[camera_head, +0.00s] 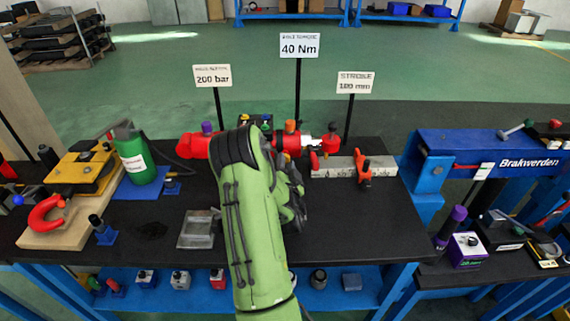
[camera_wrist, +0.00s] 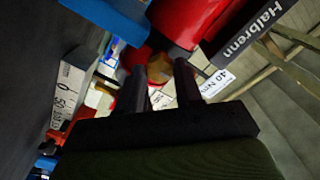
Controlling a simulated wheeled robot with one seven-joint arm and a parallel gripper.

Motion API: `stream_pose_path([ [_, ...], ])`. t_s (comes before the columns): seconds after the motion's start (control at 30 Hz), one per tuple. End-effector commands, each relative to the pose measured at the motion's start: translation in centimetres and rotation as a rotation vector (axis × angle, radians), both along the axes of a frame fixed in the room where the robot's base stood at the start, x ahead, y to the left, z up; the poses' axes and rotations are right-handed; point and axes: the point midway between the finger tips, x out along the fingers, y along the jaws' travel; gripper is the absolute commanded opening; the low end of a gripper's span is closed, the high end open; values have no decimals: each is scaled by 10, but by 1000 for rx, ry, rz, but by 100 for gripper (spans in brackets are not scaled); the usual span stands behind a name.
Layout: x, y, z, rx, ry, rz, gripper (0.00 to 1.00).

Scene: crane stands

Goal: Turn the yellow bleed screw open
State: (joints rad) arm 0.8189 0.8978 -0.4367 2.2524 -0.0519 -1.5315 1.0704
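The red cylinder (camera_head: 200,146) lies across the black bench behind my green arm. In the wrist view its red body (camera_wrist: 188,18) fills the top, close to my fingers. A dull yellow round part (camera_wrist: 159,68), which looks like the bleed screw, shows between and beyond the fingertips. My gripper (camera_wrist: 162,75) has its two dark fingers apart, with a gap around the yellow part. I cannot tell whether either finger touches it. In the head view my arm hides the gripper tips and the screw.
Signs reading 200 bar (camera_head: 212,76), 40 Nm (camera_head: 300,46) and 180 mm (camera_head: 356,83) stand behind the cylinder. A green bottle (camera_head: 134,155) and yellow pump (camera_head: 80,168) stand left. A metal tray (camera_head: 196,229) lies left of my arm. The bench's front right is clear.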

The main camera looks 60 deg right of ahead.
Motion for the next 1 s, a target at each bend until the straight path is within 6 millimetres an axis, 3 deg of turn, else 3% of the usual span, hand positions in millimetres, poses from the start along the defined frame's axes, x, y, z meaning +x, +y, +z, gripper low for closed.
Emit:
stream_pose_path([
  [0.03,0,0,0,0,0,0,26],
  [0.2,0,0,0,0,0,0,2],
  [0.57,1,0,-1,-32,60,1,2],
  [1.0,1,0,-2,-195,378,1,2],
])
